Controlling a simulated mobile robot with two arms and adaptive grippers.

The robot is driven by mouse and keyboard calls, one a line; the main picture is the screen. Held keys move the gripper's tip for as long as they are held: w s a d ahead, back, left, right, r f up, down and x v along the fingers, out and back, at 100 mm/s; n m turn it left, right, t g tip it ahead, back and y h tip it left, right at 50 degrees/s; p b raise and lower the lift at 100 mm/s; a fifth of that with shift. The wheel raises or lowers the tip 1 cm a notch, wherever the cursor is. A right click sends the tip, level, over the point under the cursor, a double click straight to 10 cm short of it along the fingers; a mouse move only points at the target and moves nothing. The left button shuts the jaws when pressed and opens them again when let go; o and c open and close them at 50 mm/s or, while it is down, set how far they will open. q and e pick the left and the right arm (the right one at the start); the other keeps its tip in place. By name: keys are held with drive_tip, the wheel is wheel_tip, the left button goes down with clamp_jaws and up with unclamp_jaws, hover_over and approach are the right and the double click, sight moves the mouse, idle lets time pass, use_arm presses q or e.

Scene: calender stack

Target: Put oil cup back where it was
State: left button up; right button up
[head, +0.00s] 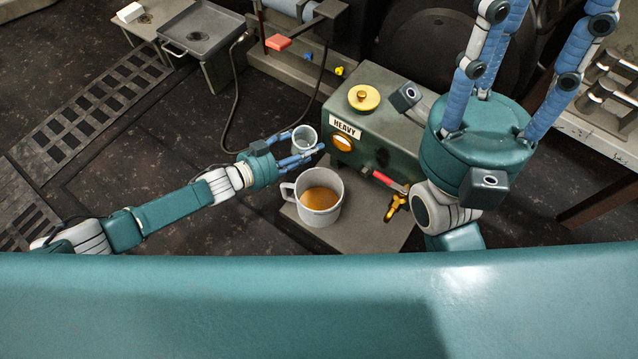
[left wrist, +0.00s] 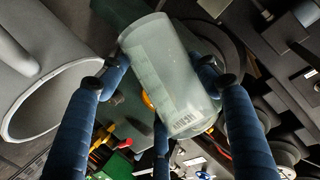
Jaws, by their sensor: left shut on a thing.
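The oil cup (head: 304,141) is a small translucent cup, held in my left gripper (head: 300,154) beside the green HEAVY tank (head: 376,112). In the left wrist view the cup (left wrist: 168,75) looks pale and tilted, with faint markings on its side, and my blue fingers close around it. I cannot make out any oil in it. My right gripper (head: 478,140) is large in the head view at the upper right; its blue fingers run up out of frame, so their tips are hidden.
A grey mug (head: 334,213) of amber liquid stands on a grey plate (head: 372,232) just in front of the cup. The tank has a red-handled brass tap (head: 396,206). A shallow metal tray (head: 200,30) sits on a stand at upper left. Open floor lies left.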

use_arm(q)
drive_tip(key=shift+w+a+f+n+g, duration=0.15)
drive_tip(key=shift+w+f+n+g, duration=0.25)
drive_tip(key=shift+n, duration=0.1)
drive_tip(key=shift+w+a+f+n+g+h+b, duration=0.15)
drive_tip(key=shift+w+n+g+h+b, duration=0.15)
drive_tip(key=shift+n+g+b, duration=0.35)
